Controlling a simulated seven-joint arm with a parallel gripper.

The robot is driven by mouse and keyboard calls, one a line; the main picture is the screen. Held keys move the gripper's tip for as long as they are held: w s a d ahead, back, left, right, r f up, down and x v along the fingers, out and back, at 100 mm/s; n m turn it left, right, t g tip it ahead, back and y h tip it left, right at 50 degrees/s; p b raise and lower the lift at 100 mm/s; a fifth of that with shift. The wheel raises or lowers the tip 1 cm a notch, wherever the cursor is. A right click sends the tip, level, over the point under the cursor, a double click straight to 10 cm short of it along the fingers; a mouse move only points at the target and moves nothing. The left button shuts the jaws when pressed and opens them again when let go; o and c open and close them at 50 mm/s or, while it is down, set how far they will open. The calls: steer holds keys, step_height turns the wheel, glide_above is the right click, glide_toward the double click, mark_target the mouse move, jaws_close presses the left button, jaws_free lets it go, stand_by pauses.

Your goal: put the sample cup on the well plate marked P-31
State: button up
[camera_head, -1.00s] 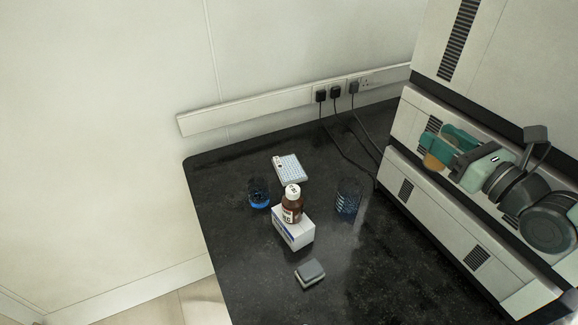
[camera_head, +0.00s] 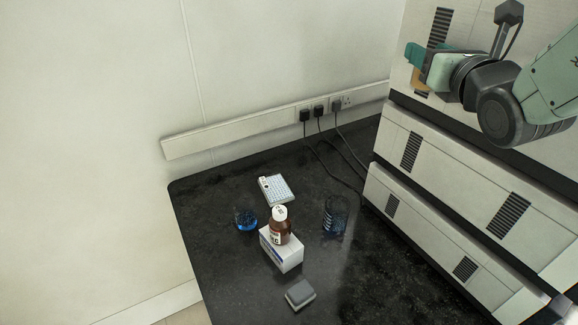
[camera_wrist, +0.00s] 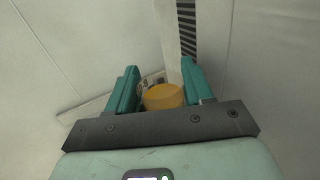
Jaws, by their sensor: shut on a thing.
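My gripper (camera_head: 418,62) is at the upper right of the head view, high above the bench. It is shut on an orange-yellow round thing, which I take to be the sample cup (camera_head: 419,84). In the wrist view the cup (camera_wrist: 164,97) sits between the two teal fingers. A white well plate (camera_head: 280,190) with pale blue wells lies flat on the black bench, far from my gripper. A small label is at its left corner, too small to read. Nothing stands on it.
A brown bottle (camera_head: 279,229) stands on a white box (camera_head: 284,256) in front of the plate. A blue-filled glass dish (camera_head: 246,221), a dark blue glass beaker (camera_head: 335,217) and a small grey block (camera_head: 300,293) are nearby. Cables and a tall vented cabinet (camera_head: 450,185) are at right.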

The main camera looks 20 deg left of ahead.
steer(key=w+a+f+n+g+y, duration=0.25)
steer(key=w+a+f, duration=0.25)
steer(key=w+a, duration=0.3)
steer(key=n+g+y, duration=0.2)
steer(key=n+y, duration=0.1)
steer(key=y, duration=0.1)
glide_above(267, 189)
step_height(267, 189, down, 33)
steer(key=shift+m, duration=0.25)
steer(key=shift+f, duration=2.15)
steer(key=shift+f, duration=0.2)
steer(key=o, duration=1.1)
steer(key=shift+c, duration=0.2)
